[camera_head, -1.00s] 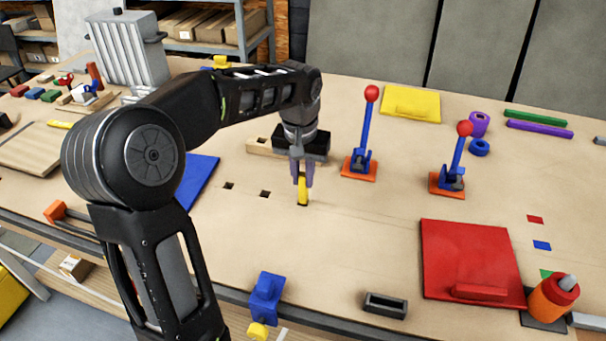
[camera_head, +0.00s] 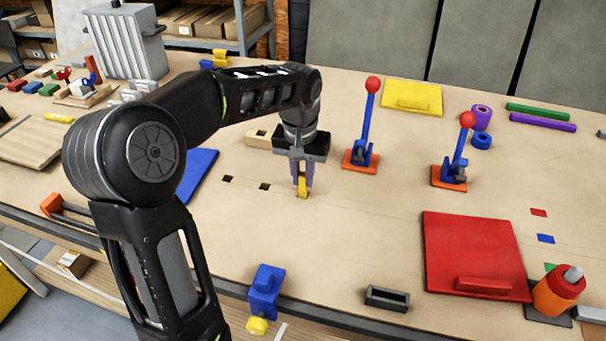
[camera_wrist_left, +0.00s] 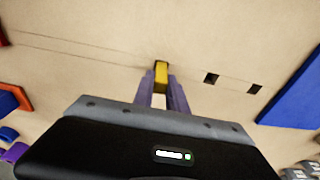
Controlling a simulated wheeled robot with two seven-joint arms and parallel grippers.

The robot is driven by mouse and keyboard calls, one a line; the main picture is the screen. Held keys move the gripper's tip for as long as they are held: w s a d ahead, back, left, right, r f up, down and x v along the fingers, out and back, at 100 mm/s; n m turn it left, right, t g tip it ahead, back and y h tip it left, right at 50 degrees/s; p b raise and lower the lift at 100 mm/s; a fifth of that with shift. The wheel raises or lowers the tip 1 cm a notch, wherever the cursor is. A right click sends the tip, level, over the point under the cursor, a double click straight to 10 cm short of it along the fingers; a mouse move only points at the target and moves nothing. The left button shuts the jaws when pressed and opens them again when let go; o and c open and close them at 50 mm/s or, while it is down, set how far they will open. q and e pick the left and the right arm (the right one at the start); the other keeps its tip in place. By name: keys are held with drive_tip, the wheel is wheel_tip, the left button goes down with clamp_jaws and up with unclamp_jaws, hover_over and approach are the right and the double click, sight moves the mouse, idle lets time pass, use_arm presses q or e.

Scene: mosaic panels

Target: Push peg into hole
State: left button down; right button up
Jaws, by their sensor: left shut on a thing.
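A yellow peg (camera_head: 303,187) stands upright between the purple fingers of my left gripper (camera_head: 302,176), which is shut on it. The peg's lower end meets the tabletop, and its tip is hidden there. In the left wrist view, the peg (camera_wrist_left: 161,76) shows at the fingertips with a dark edge around its far end, which looks like a hole. Two empty square holes show to the left of it in the head view, the nearer one (camera_head: 264,186) and the farther one (camera_head: 227,179). My right gripper is not in view.
Two levers with red knobs, one (camera_head: 366,130) close to the gripper and one (camera_head: 460,150) farther right, stand on orange bases. A wooden block (camera_head: 258,139) lies behind the gripper. A blue panel (camera_head: 197,175) lies left, a red panel (camera_head: 470,250) right.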

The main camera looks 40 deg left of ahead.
use_arm(q)
drive_tip(key=shift+f+b, duration=0.5)
drive_tip(key=shift+f, duration=0.3)
drive_tip(key=c, duration=1.3)
unclamp_jaws()
drive_tip(key=shift+o, duration=0.2)
drive_tip(key=shift+s+d+r+b, duration=0.1)
drive_tip(key=shift+s+r, duration=0.05)
drive_tip(key=shift+r, duration=1.15)
drive_tip(key=shift+s+d+r+b, duration=0.1)
drive_tip(key=shift+s+r, duration=0.05)
drive_tip(key=shift+r, duration=1.15)
drive_tip(key=shift+s+r+b, duration=0.1)
drive_tip(key=shift+s+r, duration=0.05)
drive_tip(key=shift+r, duration=1.15)
